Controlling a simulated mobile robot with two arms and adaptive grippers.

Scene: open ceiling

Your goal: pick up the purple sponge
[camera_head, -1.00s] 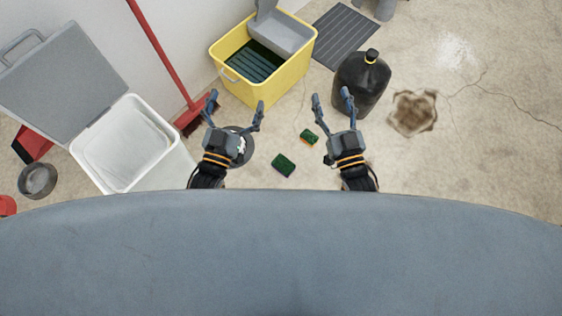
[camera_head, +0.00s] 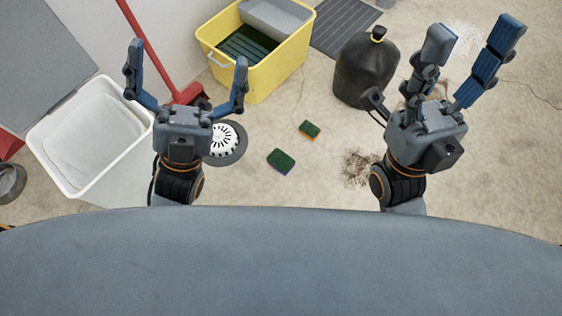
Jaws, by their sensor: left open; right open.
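The purple sponge (camera_head: 281,161) lies on the floor near the middle of the view. Its top is dark green and a purple edge shows along its lower side. A second sponge (camera_head: 310,130), green on top with an orange edge, lies just above and right of it. My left gripper (camera_head: 187,66) is open and empty, to the left of the purple sponge in the picture. My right gripper (camera_head: 468,48) is open and empty, well to its right. Both grippers look raised toward the camera, and neither touches a sponge.
A yellow bucket (camera_head: 281,78) stands behind, with a dark mat (camera_head: 345,22) and a black jug (camera_head: 364,70) to its right. A white bin (camera_head: 48,150) and red broom (camera_head: 146,42) are at left. A round drain-like disc (camera_head: 238,151) lies beside my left gripper.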

